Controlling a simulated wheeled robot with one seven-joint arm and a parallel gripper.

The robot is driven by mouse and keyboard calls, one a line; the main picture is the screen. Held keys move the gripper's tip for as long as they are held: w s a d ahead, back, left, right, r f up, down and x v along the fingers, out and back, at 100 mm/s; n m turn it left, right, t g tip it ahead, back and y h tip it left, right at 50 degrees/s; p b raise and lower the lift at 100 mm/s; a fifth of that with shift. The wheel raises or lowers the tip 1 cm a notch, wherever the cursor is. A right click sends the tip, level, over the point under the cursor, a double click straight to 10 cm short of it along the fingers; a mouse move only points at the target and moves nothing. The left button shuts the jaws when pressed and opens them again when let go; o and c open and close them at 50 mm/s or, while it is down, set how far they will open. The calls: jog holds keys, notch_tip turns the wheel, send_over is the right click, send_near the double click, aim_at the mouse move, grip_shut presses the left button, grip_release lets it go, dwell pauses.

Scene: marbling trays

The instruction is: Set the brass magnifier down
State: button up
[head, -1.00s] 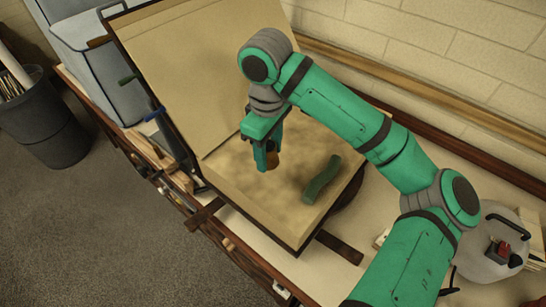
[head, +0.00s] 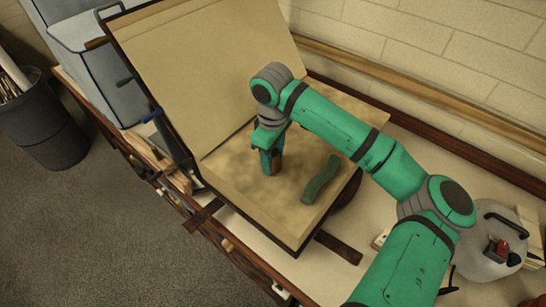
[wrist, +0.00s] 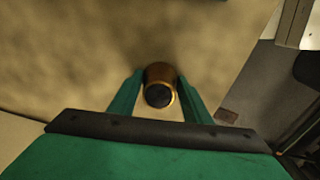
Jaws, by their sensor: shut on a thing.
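The brass magnifier (wrist: 160,74) is a short brass cylinder with a dark round end facing the wrist camera. My gripper (wrist: 160,92) is shut on it, with one green finger on each side. In the head view my gripper (head: 270,170) points down over the mottled tan surface (head: 270,205) of an open, dark-edged case, and only a sliver of the magnifier (head: 276,166) shows beside the fingers. The magnifier is very low over this surface. I cannot tell whether it touches.
The case's tan lid (head: 200,85) stands open behind. A grey round container (head: 490,245) with a handle stands at the right. The front part of the tan surface is clear.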

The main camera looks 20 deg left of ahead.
aim_at(273, 154)
jog(key=o, duration=1.1)
jog(key=shift+f, duration=0.15)
notch_tip(273, 154, up, 12)
jog(key=shift+s+r, duration=0.1)
jog(key=shift+r, duration=0.1)
